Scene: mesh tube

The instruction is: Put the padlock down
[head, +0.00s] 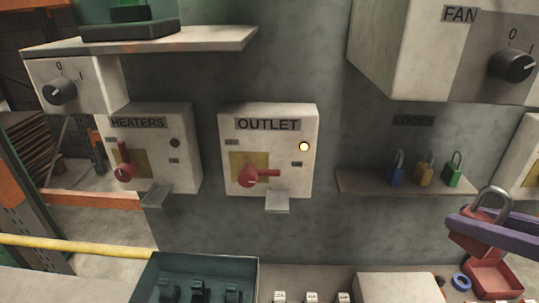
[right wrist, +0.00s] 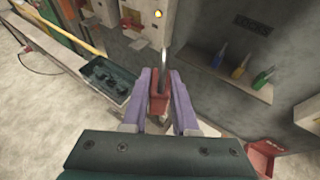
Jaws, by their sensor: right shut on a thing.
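My right gripper (head: 466,219) comes in from the right edge and is shut on a red padlock (head: 478,241). The padlock hangs upright between the purple fingers with its grey shackle up; part of its body is hidden by a finger. In the right wrist view the padlock (right wrist: 160,104) sits between the fingertips (right wrist: 160,88). The padlock is in the air, in front of and to the right of the locks shelf (head: 365,183). On that shelf stand a blue padlock (head: 396,175), a yellow padlock (head: 425,175) and a green padlock (head: 453,176). My left gripper is not in view.
The shelf's left part is bare. A red tray (head: 508,280) and a blue ring (head: 461,283) lie below the gripper. The outlet box (head: 270,180) and heaters box (head: 185,150) are on the wall. A dark green tray (head: 205,262) stands at the front.

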